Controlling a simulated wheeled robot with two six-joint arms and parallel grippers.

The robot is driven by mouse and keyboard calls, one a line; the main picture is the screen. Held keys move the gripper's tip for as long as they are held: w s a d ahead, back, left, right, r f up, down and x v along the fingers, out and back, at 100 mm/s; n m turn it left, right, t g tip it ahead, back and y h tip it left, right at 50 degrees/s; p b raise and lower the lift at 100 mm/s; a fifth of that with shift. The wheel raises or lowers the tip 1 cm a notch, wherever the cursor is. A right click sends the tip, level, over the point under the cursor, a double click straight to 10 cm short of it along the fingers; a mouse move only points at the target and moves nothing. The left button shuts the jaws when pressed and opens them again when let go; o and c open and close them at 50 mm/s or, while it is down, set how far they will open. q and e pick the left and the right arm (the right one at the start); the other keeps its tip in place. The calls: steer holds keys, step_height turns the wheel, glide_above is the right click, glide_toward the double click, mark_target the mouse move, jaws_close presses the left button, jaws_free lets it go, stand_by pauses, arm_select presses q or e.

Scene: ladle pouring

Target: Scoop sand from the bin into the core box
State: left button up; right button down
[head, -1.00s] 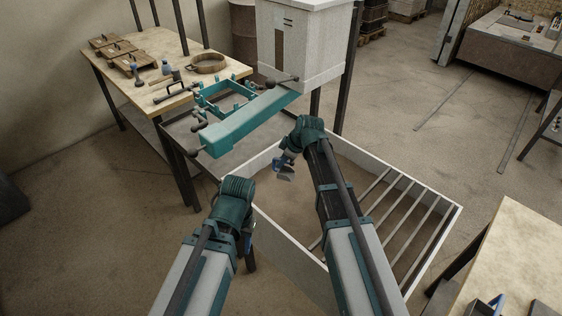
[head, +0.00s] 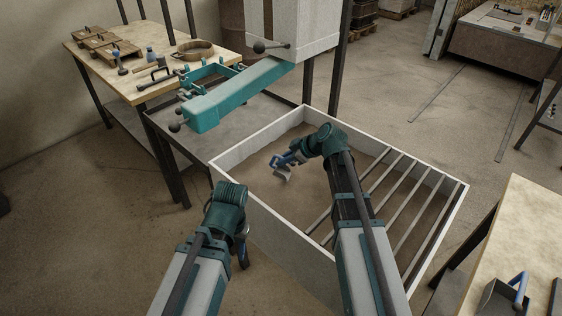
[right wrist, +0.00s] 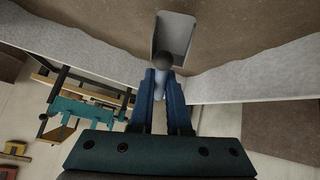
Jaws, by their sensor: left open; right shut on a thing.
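The sand bin (head: 228,160) is a pale, low-walled box with brown sand (head: 262,172) inside and several bars across its right part. My right gripper (head: 287,160) is shut on a small grey scoop (head: 281,173) over the sand. In the right wrist view, the blue fingers (right wrist: 162,80) close around the scoop's handle, and the scoop's pan (right wrist: 175,33) lies ahead over the sand. I cannot see sand in the pan. My left gripper (head: 243,252) is open, outside the bin's near left corner. A teal frame (head: 208,76) stands behind the bin; I cannot tell whether it is the core box.
A teal beam (head: 235,98) with dark knobs juts out below a pale cabinet (head: 305,25), close behind the bin. A wooden table (head: 105,65) with tools stands at the back left. Another table (head: 520,235) at the right holds a blue-handled pan (head: 505,297).

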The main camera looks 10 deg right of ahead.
steer(key=shift+s+d+f+b, duration=0.1)
steer(key=shift+d+f+b, duration=0.05)
steer(key=shift+f+b, duration=0.3)
steer(key=shift+s+d+f+b, duration=0.1)
steer(key=shift+d+f+b, duration=0.05)
steer(key=shift+f+b, duration=0.25)
arm_select(q)
step_height(320, 180, down, 4)
steer(key=b, duration=0.2)
arm_select(e)
steer(key=d, duration=0.1)
steer(key=s+d+f, duration=0.2)
steer(key=d, duration=0.1)
arm_select(q)
step_height(320, 180, up, 17)
steer(key=p, duration=1.7)
steer(key=shift+p, duration=0.35)
arm_select(e)
step_height(320, 180, up, 12)
steer(key=g+h, duration=0.2)
steer(key=h, duration=0.2)
glide_above(287, 173)
steer(key=s+d, duration=0.4)
steer(key=d, duration=0.2)
steer(key=shift+s+a+r, duration=0.1)
steer(key=shift+s+r, duration=0.05)
arm_select(q)
steer(key=shift+r, duration=0.15)
arm_select(e)
steer(key=shift+r, duration=0.1)
